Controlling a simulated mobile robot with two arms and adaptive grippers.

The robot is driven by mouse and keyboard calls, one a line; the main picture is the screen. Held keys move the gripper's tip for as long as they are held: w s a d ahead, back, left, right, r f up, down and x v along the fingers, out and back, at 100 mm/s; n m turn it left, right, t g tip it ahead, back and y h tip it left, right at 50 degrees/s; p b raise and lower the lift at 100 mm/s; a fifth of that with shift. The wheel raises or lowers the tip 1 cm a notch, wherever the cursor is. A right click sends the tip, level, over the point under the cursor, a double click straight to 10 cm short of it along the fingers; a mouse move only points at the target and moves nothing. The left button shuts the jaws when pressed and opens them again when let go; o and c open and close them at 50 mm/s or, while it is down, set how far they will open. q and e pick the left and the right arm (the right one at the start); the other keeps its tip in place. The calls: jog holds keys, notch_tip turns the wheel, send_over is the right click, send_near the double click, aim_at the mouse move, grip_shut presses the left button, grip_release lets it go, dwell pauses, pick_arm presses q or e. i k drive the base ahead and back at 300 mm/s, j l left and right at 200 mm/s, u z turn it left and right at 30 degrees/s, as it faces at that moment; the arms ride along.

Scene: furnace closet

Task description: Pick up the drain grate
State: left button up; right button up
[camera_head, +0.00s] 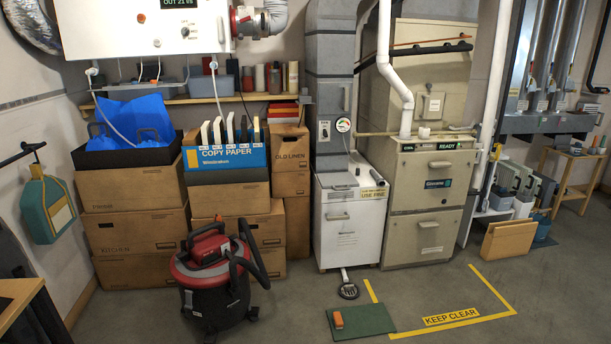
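A small round dark grate, which looks like the drain grate (348,291), lies on the concrete floor in front of the white filter cabinet (345,225). A short white pipe (344,273) comes down from the cabinet and ends just above or at the grate. The grate is small in the picture, and I cannot tell whether it sits flush in the floor. Neither of my grippers shows in the head view.
A red and black shop vacuum (215,275) stands left of the grate. A green mat (362,321) with an orange block (338,319) lies in front. Yellow "KEEP CLEAR" floor markings (451,317) are to the right. Stacked cardboard boxes (135,232) stand behind the vacuum.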

aim_at(349, 288)
jog(key=i, duration=1.2)
jog(key=i+j+z, duration=0.1)
jog(key=i, duration=1.15)
